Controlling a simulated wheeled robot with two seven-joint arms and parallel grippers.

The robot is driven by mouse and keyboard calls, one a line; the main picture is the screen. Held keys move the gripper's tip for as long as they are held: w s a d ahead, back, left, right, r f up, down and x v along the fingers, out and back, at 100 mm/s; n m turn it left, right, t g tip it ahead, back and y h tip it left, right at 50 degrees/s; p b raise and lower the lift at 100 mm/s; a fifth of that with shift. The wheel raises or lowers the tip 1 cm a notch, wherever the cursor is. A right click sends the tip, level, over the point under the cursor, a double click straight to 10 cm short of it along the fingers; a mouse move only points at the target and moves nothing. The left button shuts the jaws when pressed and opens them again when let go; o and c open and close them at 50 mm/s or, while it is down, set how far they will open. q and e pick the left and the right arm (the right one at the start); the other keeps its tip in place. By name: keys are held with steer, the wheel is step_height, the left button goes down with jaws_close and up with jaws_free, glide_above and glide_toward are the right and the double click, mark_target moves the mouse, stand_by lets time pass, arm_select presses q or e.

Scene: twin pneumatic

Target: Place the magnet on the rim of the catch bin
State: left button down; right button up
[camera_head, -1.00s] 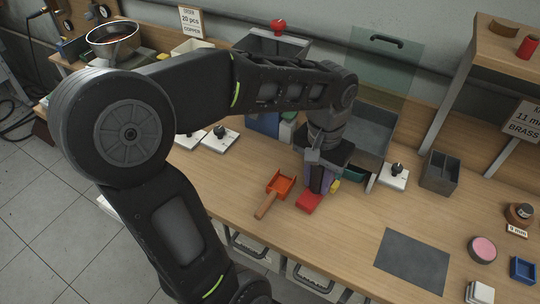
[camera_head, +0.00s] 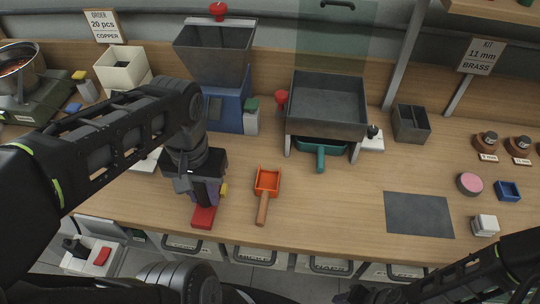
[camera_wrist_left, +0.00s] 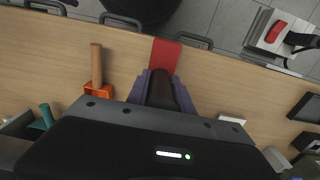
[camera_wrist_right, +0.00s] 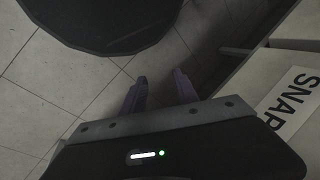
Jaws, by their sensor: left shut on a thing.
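My left gripper (camera_head: 204,193) is shut on a dark, rounded piece with a flat red block (camera_head: 204,217), which I take to be the magnet. In the left wrist view the dark piece (camera_wrist_left: 162,92) sits between the fingers and the red part (camera_wrist_left: 165,56) sticks out beyond them. Whether it touches the table is unclear. A grey open bin (camera_head: 327,105) on a stand, possibly the catch bin, is to the right and farther back. Its rim is bare. My right gripper (camera_wrist_right: 160,92) is open and empty, low over the floor.
An orange scoop (camera_head: 267,181) lies just right of the left gripper. A teal scoop (camera_head: 320,150) sits under the grey bin. A blue hopper machine (camera_head: 227,112) stands at the back.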

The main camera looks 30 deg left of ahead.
arm_select(q)
steer(key=w+a+p, duration=0.1)
steer(key=w+a, duration=0.1)
steer(key=w, duration=0.3)
steer(key=w+a+p, duration=0.1)
steer(key=w, duration=0.4)
steer(key=w+a+p, duration=0.1)
steer(key=w+a, duration=0.1)
steer(key=w, duration=0.4)
steer(key=shift+w+a, duration=0.1)
steer(key=shift+a, duration=0.25)
steer(key=shift+w+a, duration=0.1)
steer(key=shift+w, duration=0.4)
step_height(320, 180, down, 3)
steer(key=shift+s+f+p, duration=0.1)
steer(key=shift+f+p, duration=0.05)
steer(key=shift+p, duration=0.4)
steer(key=shift+f, duration=0.1)
steer(key=shift+f, duration=0.2)
steer(key=c, duration=1.1)
jaws_free()
steer(key=shift+r, duration=0.1)
